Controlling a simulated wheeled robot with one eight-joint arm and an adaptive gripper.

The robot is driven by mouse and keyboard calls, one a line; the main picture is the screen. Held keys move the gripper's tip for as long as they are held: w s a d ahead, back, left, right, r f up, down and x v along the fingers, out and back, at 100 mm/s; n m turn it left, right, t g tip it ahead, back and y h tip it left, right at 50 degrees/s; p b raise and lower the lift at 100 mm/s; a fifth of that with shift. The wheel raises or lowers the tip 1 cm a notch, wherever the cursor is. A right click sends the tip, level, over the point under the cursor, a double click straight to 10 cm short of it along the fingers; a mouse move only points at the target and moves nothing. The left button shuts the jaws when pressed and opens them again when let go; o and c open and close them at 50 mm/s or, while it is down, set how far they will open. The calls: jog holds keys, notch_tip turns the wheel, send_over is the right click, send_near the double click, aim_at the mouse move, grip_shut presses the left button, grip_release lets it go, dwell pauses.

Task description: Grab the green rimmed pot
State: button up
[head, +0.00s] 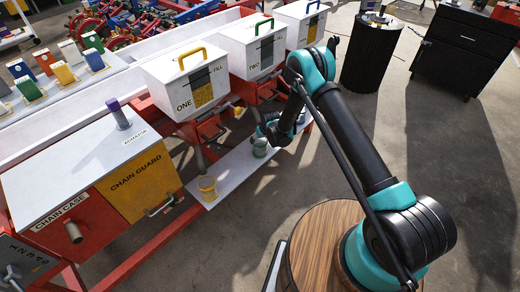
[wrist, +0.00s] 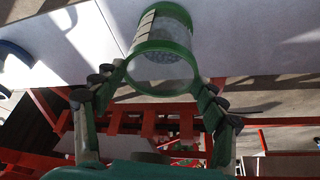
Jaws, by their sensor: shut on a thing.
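The green rimmed pot (head: 260,148) is a small pale pot on the white shelf board (head: 232,170) in the head view. In the wrist view the pot (wrist: 163,50) shows its green rim and grey, see-through-looking wall, with its open mouth facing the camera. My gripper (wrist: 160,78) has one finger on each side of the pot at its rim, closed on it. In the head view my gripper (head: 264,134) is at the pot, partly hidden behind my arm. I cannot tell whether the pot is touching the board.
A yellow pot (head: 207,187) stands on the board's near end. A blue curved rim (wrist: 14,52) shows at the wrist view's left edge. White boxes ONE (head: 168,98) and TWO (head: 258,65) stand above, behind the board. Red frame bars (head: 150,243) run below.

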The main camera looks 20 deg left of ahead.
jog(key=c, duration=1)
jog(key=shift+r, duration=0.2)
